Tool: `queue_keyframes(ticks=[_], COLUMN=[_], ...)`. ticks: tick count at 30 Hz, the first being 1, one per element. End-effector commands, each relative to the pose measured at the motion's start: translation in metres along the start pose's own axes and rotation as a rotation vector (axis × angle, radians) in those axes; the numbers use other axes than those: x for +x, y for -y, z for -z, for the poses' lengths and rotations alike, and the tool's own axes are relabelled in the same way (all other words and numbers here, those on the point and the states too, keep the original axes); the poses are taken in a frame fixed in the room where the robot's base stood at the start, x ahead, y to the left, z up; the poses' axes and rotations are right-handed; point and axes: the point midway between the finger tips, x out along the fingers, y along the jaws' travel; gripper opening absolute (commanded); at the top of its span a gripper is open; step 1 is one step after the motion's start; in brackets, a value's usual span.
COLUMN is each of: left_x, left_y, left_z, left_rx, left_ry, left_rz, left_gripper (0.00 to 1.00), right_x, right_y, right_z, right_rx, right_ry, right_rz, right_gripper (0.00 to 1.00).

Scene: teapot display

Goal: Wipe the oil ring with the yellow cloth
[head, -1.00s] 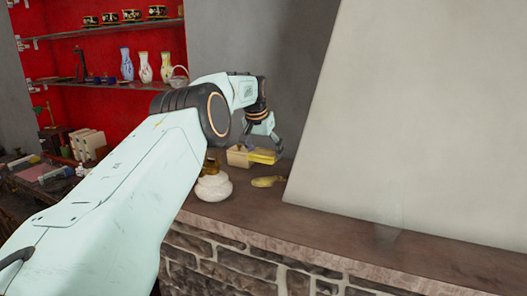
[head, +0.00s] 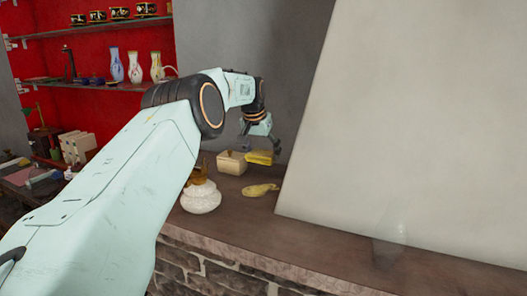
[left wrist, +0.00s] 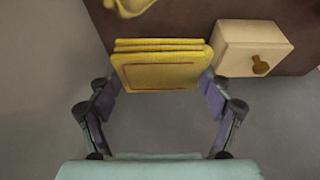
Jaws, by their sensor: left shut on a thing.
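The yellow cloth (head: 259,157) is a folded stack by the wall, right of a small cream box. My left gripper (head: 264,143) points down over it. In the left wrist view the fingers of my left gripper (left wrist: 160,84) press on both sides of the yellow cloth (left wrist: 155,72), which has a thin reddish line on its top layer. The cloth appears slightly raised, but its gap to the ledge is unclear. I cannot make out an oil ring in these frames. My right gripper is not in view.
The cream box (head: 231,162) with a knob, a white jar (head: 201,198) and a yellow dish-like object (head: 260,189) stand on the stone ledge (head: 310,240). A clear glass object (head: 389,243) stands further right. A large pale slanted surface (head: 410,120) rises behind.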

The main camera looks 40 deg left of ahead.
Motion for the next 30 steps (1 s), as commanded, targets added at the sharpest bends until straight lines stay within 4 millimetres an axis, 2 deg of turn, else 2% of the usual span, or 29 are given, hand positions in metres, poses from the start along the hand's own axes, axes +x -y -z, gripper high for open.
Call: queue_keyframes(ticks=[16,30], left_x=[0.045,0.054], left_y=[-0.001,-0.001], left_z=[-0.018,-0.020], left_rx=[0.000,0.000], left_ry=[0.001,0.000], left_rz=[0.000,0.000], left_gripper=[0.54,0.54], right_x=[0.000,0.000], right_y=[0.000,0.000], right_z=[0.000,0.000], right_rx=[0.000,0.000], right_ry=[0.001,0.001], right_rz=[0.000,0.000], right_gripper=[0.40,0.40])
